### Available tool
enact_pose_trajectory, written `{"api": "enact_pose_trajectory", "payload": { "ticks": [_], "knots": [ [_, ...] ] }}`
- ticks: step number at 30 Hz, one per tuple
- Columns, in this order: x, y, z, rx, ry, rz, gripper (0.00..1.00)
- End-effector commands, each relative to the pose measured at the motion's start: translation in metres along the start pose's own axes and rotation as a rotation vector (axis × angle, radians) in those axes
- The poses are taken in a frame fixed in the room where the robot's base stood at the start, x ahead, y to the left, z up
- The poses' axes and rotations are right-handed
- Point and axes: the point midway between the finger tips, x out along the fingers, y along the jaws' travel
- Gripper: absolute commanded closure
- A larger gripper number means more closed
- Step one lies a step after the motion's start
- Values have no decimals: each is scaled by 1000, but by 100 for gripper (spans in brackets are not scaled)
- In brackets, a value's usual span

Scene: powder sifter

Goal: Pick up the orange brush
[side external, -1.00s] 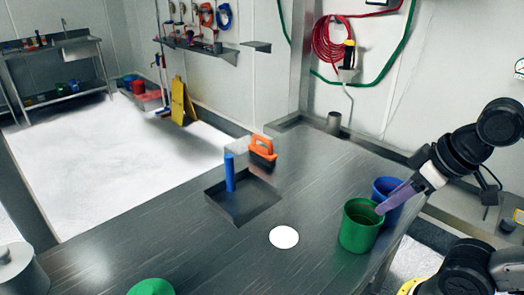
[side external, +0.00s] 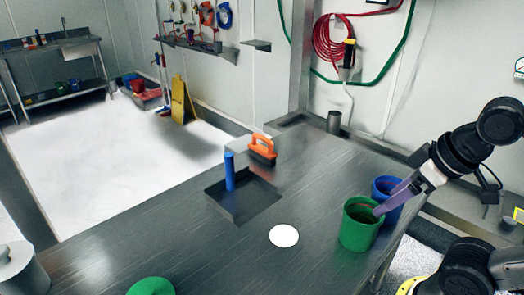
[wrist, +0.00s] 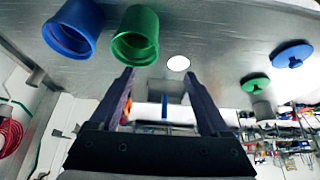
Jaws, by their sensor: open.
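The orange brush (side external: 262,146), with an orange handle over a dark base, stands at the far edge of the metal table, behind the square recess. In the wrist view a bit of orange (wrist: 127,110) shows beside the left finger, mostly hidden by it. My gripper (side external: 382,208) is at the right side of the table, by the green and blue cups, well apart from the brush. Its purple fingers are spread with nothing between them, as the wrist view (wrist: 158,74) also shows.
A green cup (side external: 356,236) and a blue cup (side external: 391,186) stand close to my fingers. A blue upright cylinder (side external: 229,172) stands in the recess (side external: 250,207). A white disc (side external: 284,236) lies mid-table. A green lid (side external: 150,287) is at the front.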

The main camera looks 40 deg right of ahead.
Motion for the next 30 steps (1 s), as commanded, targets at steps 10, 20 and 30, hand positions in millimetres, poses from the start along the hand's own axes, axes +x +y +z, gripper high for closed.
{"api": "enact_pose_trajectory", "payload": {
  "ticks": [10, 20, 30],
  "knots": [
    [-32, 6, -59, -36, 104, 28, 20],
    [-44, 23, -208, -71, 152, 91, 20],
    [22, 49, -335, -89, 121, 148, 20]
  ]
}}
